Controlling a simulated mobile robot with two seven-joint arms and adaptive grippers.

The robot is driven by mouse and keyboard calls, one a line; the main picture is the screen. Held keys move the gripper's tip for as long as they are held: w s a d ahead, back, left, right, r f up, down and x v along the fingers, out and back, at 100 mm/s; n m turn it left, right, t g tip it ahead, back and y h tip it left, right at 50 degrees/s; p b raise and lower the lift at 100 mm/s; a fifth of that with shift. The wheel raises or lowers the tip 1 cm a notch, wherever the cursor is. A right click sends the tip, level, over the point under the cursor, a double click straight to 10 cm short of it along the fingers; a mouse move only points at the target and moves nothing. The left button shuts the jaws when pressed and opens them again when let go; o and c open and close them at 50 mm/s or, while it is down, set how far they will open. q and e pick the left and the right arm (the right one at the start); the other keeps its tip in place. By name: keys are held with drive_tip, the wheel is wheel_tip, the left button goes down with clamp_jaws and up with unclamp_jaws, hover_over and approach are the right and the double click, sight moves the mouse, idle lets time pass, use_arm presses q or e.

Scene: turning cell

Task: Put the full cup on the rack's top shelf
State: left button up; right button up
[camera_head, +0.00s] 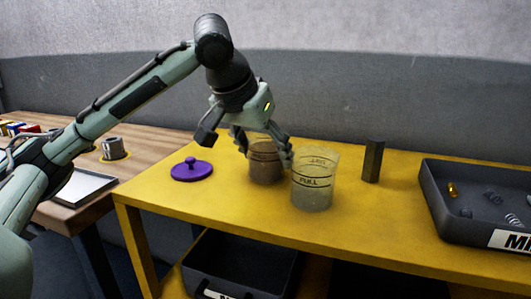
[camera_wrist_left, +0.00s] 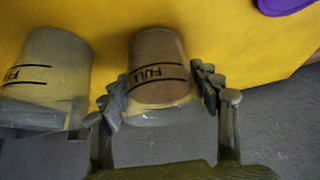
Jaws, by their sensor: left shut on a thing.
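A clear cup with brown contents (camera_head: 266,165) stands upright on the yellow table. In the left wrist view this brown-filled cup (camera_wrist_left: 158,62) shows a FULL mark, and the brown reaches about that mark. My left gripper (camera_head: 262,148) comes from above and is shut on this cup, fingers on both sides near its rim. A second clear cup (camera_head: 313,182), also marked FULL, stands close beside it to the right, with pale grey contents. It also shows in the left wrist view (camera_wrist_left: 48,68). I cannot make out a rack. My right gripper is out of view.
A purple lid (camera_head: 192,170) lies left of the cups. A dark upright block (camera_head: 373,160) stands to the right, and a dark bin of small parts (camera_head: 440,195) sits at far right. Another dark bin (camera_head: 240,267) is below the yellow table (camera_head: 365,215).

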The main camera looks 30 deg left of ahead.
use_arm(q)
drive_tip(key=shift+f, duration=0.2)
drive_tip(key=o, duration=0.9)
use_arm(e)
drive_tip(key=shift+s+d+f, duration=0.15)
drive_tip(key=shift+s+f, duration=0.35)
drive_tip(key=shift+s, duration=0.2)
use_arm(q)
drive_tip(key=shift+r, duration=0.15)
drive_tip(key=shift+r, duration=0.25)
drive_tip(key=v, duration=0.5)
drive_tip(key=shift+p, duration=0.4)
drive_tip(key=p+v, duration=0.1)
drive_tip(key=v, duration=0.5)
drive_tip(key=shift+s+r, duration=0.25)
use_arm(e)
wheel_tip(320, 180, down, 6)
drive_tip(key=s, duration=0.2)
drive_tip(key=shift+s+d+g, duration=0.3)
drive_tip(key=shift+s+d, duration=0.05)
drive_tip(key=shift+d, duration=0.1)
